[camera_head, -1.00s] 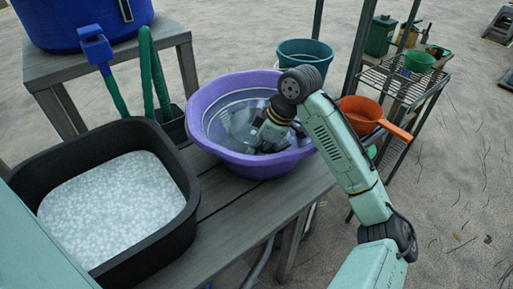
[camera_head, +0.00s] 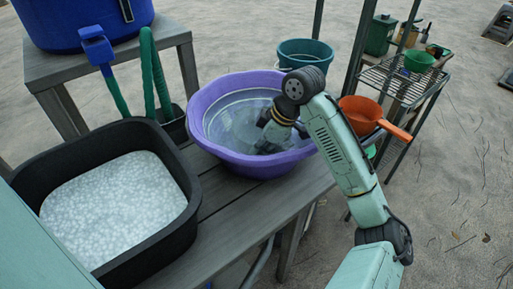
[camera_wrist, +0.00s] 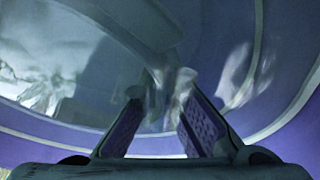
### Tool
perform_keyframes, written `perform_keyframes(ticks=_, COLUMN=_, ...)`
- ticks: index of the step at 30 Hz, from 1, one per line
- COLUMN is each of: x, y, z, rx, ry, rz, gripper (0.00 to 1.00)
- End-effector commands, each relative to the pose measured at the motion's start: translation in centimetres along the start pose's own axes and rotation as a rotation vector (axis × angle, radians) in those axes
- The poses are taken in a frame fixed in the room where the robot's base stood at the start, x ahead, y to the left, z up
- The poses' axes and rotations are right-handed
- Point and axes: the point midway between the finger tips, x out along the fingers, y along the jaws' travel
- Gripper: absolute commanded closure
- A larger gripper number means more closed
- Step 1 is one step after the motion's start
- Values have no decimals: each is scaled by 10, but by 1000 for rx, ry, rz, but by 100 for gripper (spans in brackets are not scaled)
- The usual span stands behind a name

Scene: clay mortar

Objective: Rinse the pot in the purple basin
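The purple basin (camera_head: 203,128) stands on the grey bench, with clear water (camera_head: 232,122) in it. My gripper (camera_head: 262,146) points down into the basin, right of its middle, with its fingers at or under the water. In the wrist view my gripper (camera_wrist: 160,92) shows two fingers with purple pads, a gap between them. A pale blurred shape (camera_wrist: 168,85) shows between and beyond the tips. I cannot tell whether it is the pot or a reflection, or whether the fingers grip it. No pot shows clearly in either view.
A black tub (camera_head: 180,215) of pale speckled contents stands left of the basin. A blue barrel (camera_head: 75,22) and green hose (camera_head: 158,75) are behind. A teal bucket (camera_head: 305,50), orange pan (camera_head: 360,112) and wire rack (camera_head: 395,80) stand behind and right.

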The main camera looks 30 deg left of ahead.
Motion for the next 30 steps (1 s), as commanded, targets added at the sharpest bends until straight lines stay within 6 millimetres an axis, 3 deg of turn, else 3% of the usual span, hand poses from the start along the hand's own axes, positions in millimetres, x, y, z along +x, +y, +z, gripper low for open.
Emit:
perform_keyframes(ticks=11, x=8, y=0, z=-21, rx=4, ry=-1, rz=1, gripper=100)
perform_keyframes(ticks=24, x=-2, y=1, z=3, rx=4, ry=0, rz=2, gripper=100)
perform_keyframes(ticks=30, x=-1, y=1, z=-1, rx=5, ry=-2, rz=2, gripper=100)
